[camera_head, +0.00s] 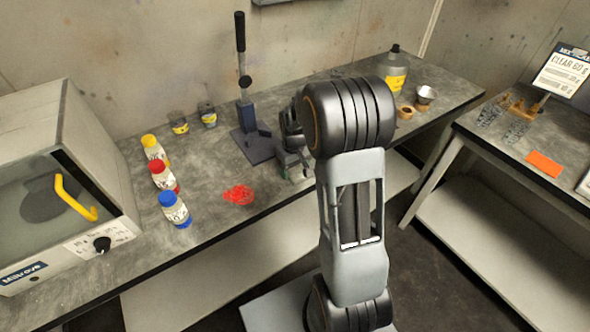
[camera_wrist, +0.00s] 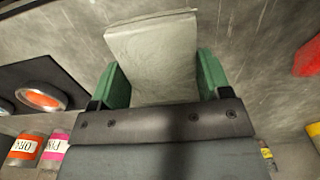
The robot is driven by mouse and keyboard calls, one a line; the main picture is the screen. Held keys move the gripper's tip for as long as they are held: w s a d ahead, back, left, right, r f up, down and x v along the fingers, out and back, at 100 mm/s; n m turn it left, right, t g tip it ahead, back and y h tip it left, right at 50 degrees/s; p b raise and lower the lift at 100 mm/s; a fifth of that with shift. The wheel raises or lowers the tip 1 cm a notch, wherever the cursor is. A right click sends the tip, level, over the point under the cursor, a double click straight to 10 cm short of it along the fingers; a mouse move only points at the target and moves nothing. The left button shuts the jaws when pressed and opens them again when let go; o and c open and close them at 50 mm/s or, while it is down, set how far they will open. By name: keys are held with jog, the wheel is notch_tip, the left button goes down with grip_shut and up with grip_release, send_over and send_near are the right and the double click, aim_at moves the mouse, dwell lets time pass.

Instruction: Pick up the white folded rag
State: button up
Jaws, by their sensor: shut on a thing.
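The white folded rag (camera_wrist: 155,45) is a pale, flat, folded piece in the wrist view, between the two green fingers of my gripper (camera_wrist: 160,78). The fingers press against its left and right sides, and its far end sticks out past them. In the head view my gripper (camera_head: 292,165) is low over the workbench, just right of the press base. My arm hides most of it there, and only a small pale bit of the rag shows. I cannot tell whether the rag touches the bench.
The lever press (camera_head: 243,95) stands left of my gripper. A red patch (camera_head: 239,194) lies in front of it. Bottles with yellow, red and blue (camera_head: 174,209) caps stand further left, near the booth box (camera_head: 60,180). A large can (camera_head: 393,72), tape roll and metal cup (camera_head: 426,94) are at right.

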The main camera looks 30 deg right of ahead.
aim_at(294, 168)
jog(key=shift+r, duration=0.55)
notch_tip(294, 168, up, 2)
jog(key=shift+r, duration=0.15)
jog(key=s+r, duration=0.1)
jog(key=s+a+r, duration=0.1)
jog(key=r, duration=0.1)
jog(key=s+a+r, duration=0.1)
jog(key=s+r, duration=0.1)
jog(key=shift+a+r+b, duration=0.1)
jog(key=shift+b, duration=0.25)
jog(key=s+a+r+b, duration=0.1)
jog(key=s+a+r, duration=0.3)
jog(key=s, duration=0.4)
jog(key=shift+s+a+r, duration=0.2)
jog(key=shift+a, duration=0.05)
